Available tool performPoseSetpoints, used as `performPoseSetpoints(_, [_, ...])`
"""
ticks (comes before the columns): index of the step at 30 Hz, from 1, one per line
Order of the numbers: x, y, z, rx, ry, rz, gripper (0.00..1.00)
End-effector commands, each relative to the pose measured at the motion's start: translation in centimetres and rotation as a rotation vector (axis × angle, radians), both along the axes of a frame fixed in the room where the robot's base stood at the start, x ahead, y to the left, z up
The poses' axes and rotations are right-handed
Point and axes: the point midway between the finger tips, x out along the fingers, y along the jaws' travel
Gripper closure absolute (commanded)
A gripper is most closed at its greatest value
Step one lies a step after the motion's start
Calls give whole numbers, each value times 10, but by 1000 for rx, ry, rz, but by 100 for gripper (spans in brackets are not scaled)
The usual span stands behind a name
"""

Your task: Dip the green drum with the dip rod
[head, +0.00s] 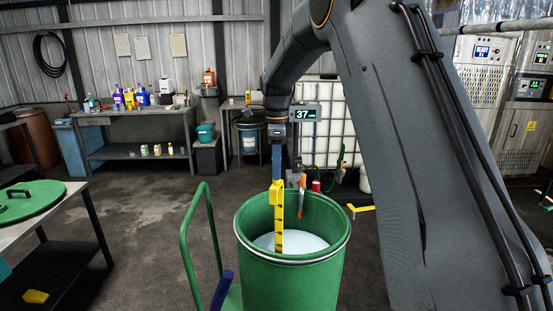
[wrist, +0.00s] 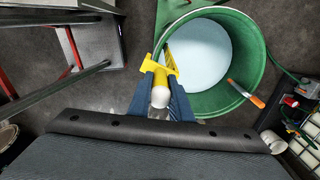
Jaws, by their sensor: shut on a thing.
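The green drum (head: 290,278) stands open in the head view, with pale liquid (head: 298,242) inside. My gripper (head: 277,170) is above the drum, shut on the yellow dip rod (head: 278,215) with black marks. The rod hangs roughly upright, its lower part seen against the drum's opening and liquid. I cannot tell whether its tip touches the liquid. In the wrist view the jaws (wrist: 160,90) hold the rod near its white rounded end (wrist: 160,98). The rod's yellow part (wrist: 172,63) overlaps the left rim of the drum (wrist: 250,38) there; its lower end is hidden.
An orange-handled tool (head: 302,190) sits at the drum's far rim. A green trolley handle (head: 190,240) rises left of the drum. A table with a green lid (head: 32,200) stands at left. A white caged tank (head: 325,110) is behind.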

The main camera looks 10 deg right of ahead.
Motion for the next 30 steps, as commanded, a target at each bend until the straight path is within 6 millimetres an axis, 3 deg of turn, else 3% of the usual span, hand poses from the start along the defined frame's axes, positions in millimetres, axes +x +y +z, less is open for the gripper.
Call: performPoseSetpoints(30, [0, 0, -113, 0, 1, 0, 100])
